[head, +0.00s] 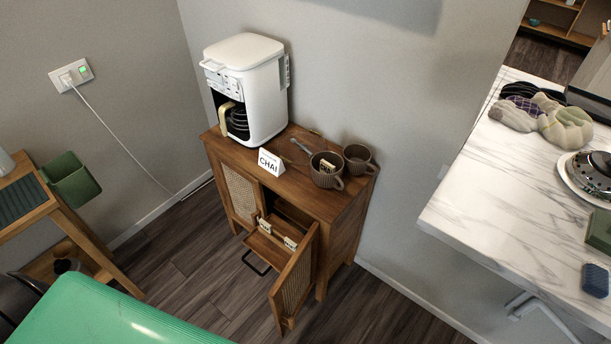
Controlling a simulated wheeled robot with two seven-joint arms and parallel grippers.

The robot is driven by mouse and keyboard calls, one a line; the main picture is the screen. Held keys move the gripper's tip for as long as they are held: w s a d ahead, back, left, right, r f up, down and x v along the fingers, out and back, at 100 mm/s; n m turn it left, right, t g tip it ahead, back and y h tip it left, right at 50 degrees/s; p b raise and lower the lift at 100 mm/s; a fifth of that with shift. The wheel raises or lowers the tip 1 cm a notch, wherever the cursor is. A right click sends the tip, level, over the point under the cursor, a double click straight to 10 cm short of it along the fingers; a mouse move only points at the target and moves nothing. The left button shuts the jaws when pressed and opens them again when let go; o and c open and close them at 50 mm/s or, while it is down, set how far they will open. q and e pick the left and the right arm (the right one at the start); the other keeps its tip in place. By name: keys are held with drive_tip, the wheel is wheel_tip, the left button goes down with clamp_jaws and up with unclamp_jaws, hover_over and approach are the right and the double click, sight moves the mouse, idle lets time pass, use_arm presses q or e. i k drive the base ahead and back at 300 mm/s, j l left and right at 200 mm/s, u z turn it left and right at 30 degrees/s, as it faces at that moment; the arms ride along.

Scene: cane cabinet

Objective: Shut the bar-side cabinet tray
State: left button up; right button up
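The wooden cane cabinet (340,216) stands against the wall in the middle of the head view. Its left cane door (240,192) is shut. Its right cane door (296,280) stands open, swung out toward the front. A wooden tray (262,249) sticks out of the open compartment, with a black handle (256,266) at its front. Small light-coloured items lie on or at the tray. The inside of the compartment is mostly dark and hidden. Neither of my grippers is in view.
A white coffee maker (247,88), a CHAI sign (271,162) and two brown cups (327,170) stand on the cabinet top. A marble counter (480,190) is at right. A glossy green surface (105,312) fills the lower left. Dark floor (195,275) lies clear before the cabinet.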

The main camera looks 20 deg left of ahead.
sight(272, 249)
drive_tip(key=u, duration=1.1)
